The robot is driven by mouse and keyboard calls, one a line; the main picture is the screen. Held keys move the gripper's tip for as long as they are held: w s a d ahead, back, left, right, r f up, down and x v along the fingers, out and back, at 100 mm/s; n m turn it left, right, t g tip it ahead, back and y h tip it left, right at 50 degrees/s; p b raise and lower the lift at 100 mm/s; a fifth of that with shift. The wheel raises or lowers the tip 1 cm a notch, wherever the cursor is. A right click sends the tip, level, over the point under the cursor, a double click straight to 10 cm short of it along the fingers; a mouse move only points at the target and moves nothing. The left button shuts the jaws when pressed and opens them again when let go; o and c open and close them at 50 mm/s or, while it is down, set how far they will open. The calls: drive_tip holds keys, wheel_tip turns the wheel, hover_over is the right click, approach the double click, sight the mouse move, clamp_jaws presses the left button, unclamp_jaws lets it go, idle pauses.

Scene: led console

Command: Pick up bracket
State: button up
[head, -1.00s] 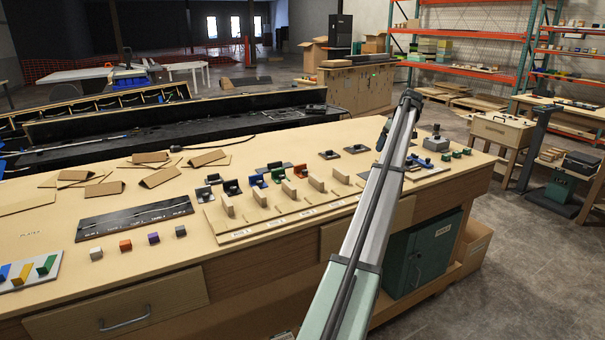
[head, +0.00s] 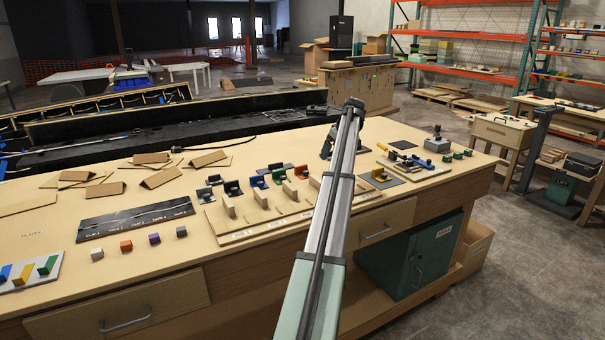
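Several small L-shaped brackets stand on the bench. A black bracket (head: 232,187), a blue bracket (head: 258,182), a green bracket (head: 278,176) and an orange bracket (head: 300,170) form a row behind a wooden board with upright blocks. A yellow bracket (head: 380,175) sits apart on a dark pad to the right of my arm. I cannot tell which one the task means. My gripper (head: 327,150) is a small dark shape just left of my arm's far end, over the back of the bench. My arm partly covers it, and its fingers are too small to read.
The wooden board (head: 240,236) with upright blocks lies at the bench front, partly behind my arm. A dark plate (head: 135,220) and small coloured cubes lie to the left. Folded cardboard pieces (head: 162,177) lie behind. A tool tray (head: 413,168) is at the right.

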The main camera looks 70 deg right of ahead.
drive_tip(key=shift+t+h, duration=0.8)
drive_tip(key=w+a, duration=0.4)
drive_tip(key=w+a+f, duration=0.1)
drive_tip(key=w+a, duration=0.1)
drive_tip(key=shift+w+a+f, duration=0.1)
drive_tip(key=shift+a, duration=0.1)
drive_tip(key=shift+w+r+h, duration=0.25)
drive_tip(key=shift+r+h, duration=0.05)
drive_tip(key=d+r+m+t+h, duration=0.1)
drive_tip(key=d, duration=0.1)
hover_over(305, 172)
drive_tip(key=shift+m, duration=0.3)
drive_tip(key=f, duration=0.5)
drive_tip(key=shift+s+a+f, duration=0.1)
drive_tip(key=shift+a+f, duration=0.1)
drive_tip(key=shift+f, duration=0.1)
drive_tip(key=shift+s+d+x, duration=0.15)
drive_tip(key=shift+x, duration=1.15)
drive_tip(key=shift+s+d+x, duration=0.1)
drive_tip(key=shift+d+x, duration=0.05)
drive_tip(key=shift+x, duration=1.1)
drive_tip(key=shift+c, duration=0.4)
